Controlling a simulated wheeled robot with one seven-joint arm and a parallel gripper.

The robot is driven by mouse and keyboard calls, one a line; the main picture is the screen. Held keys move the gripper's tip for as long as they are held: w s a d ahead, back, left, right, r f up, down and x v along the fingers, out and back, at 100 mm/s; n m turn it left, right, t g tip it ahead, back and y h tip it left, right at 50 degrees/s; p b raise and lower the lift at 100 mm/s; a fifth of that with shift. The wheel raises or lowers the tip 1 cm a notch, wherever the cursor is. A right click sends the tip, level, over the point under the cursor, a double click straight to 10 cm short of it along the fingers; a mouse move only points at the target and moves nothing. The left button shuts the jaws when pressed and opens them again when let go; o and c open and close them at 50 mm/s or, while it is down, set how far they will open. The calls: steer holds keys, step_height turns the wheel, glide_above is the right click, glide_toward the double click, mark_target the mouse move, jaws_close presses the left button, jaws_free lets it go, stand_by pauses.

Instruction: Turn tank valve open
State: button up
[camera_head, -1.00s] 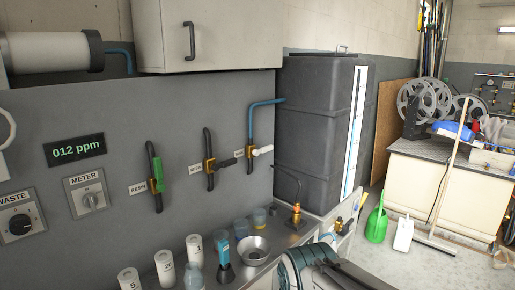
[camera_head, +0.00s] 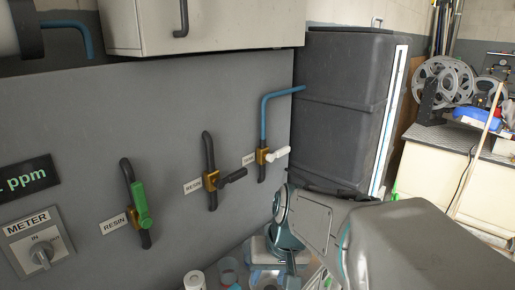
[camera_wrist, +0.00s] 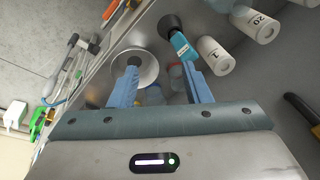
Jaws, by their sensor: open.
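The tank valve (camera_head: 272,156) is on the grey wall panel next to the dark tank (camera_head: 345,105). Its white handle sticks out sideways to the right, and a blue pipe rises from its brass body. My gripper (camera_wrist: 162,88) is open and empty in the wrist view, its two blue fingers spread over the bench items. My arm reaches in from the lower right in the head view, with the wrist below and right of the valve and apart from it. The fingertips are hard to make out there.
Left of the tank valve are a black-handled valve (camera_head: 228,177) and a green-handled resin valve (camera_head: 141,205). In the wrist view a metal funnel (camera_wrist: 143,60), a blue-labelled bottle (camera_wrist: 181,45) and white cylinders (camera_wrist: 214,56) stand below my fingers. A cabinet (camera_head: 215,22) overhangs the panel.

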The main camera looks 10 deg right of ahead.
steer(key=w+r+m+y+p, duration=0.15)
steer(key=w+y, duration=0.35)
steer(key=w, duration=0.8)
steer(key=m+t+y+p, duration=0.3)
steer(key=m+t, duration=0.6)
steer(key=t, duration=0.4)
glide_toward(285, 152)
steer(key=shift+n, duration=0.25)
steer(key=p+x, duration=0.4)
steer(key=x, duration=0.7)
steer(key=shift+f, duration=0.1)
jaws_close()
